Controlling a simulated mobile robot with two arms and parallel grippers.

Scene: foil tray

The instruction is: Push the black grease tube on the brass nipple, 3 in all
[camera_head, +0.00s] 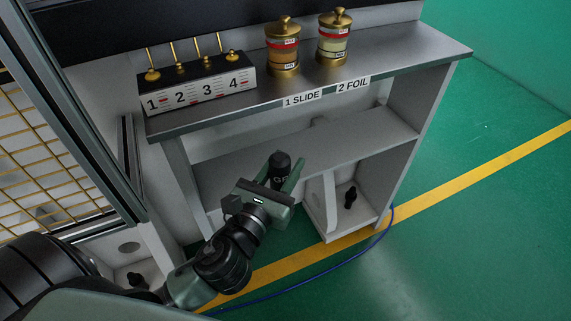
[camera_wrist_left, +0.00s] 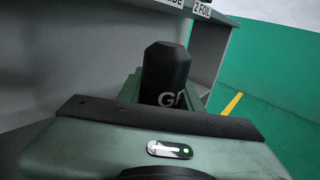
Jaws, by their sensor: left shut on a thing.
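The black grease tube (camera_head: 281,163) is held between the fingers of my left gripper (camera_head: 284,178), which is shut on it in front of the shelf unit. In the left wrist view the tube (camera_wrist_left: 165,72) stands up from between the green fingers, with pale letters starting with G on its side. Its lower part is hidden by my gripper. I cannot make out a brass nipple for certain in either view. My right gripper is not in view.
The grey shelf unit (camera_head: 300,110) carries a block numbered 1 to 4 (camera_head: 204,92) with brass-knobbed rods, and two brass-lidded jars (camera_head: 283,48). A small black fitting (camera_head: 350,197) sits in the low bay. A blue cable (camera_head: 345,262) lies on the open green floor.

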